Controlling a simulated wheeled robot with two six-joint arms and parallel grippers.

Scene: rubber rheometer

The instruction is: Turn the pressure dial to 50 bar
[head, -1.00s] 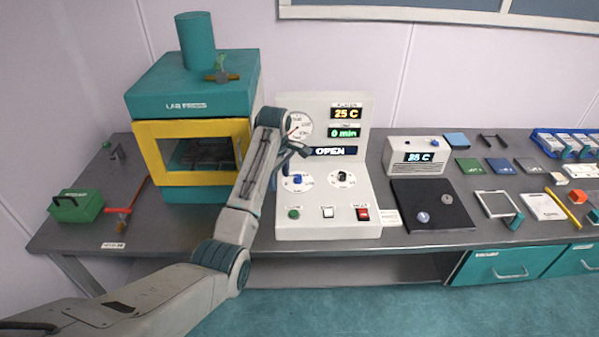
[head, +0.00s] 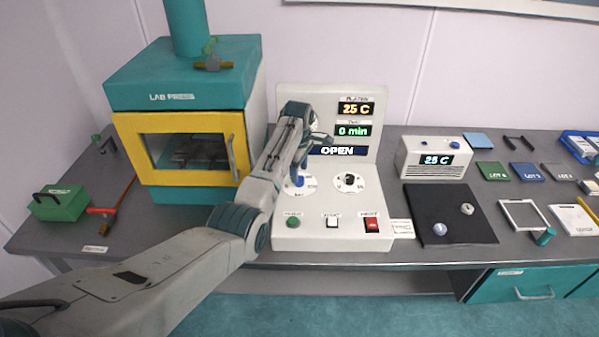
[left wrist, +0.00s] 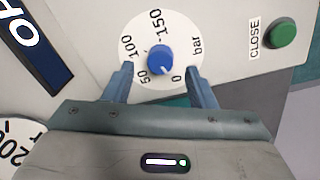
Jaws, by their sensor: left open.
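The pressure dial is a blue knob (left wrist: 160,58) on a white round scale marked 0, 50, 100, 150 and bar. A small white mark on the knob points toward the 0. In the head view the knob (head: 299,182) sits on the left of the white control panel (head: 330,208), partly hidden by my arm. My left gripper (left wrist: 158,72) is open, with one finger on each side of the lower part of the scale. The knob shows between the fingertips, and I see no grip on it. In the head view the left gripper (head: 304,160) is just above the dial. My right gripper is not in view.
A second dial with a black knob (head: 350,180) is right of the blue one. Green, white and red buttons line the panel's front, the green CLOSE button (head: 293,220) nearest the arm. The lab press (head: 180,90) stands left. A dark mat (head: 450,215) lies right.

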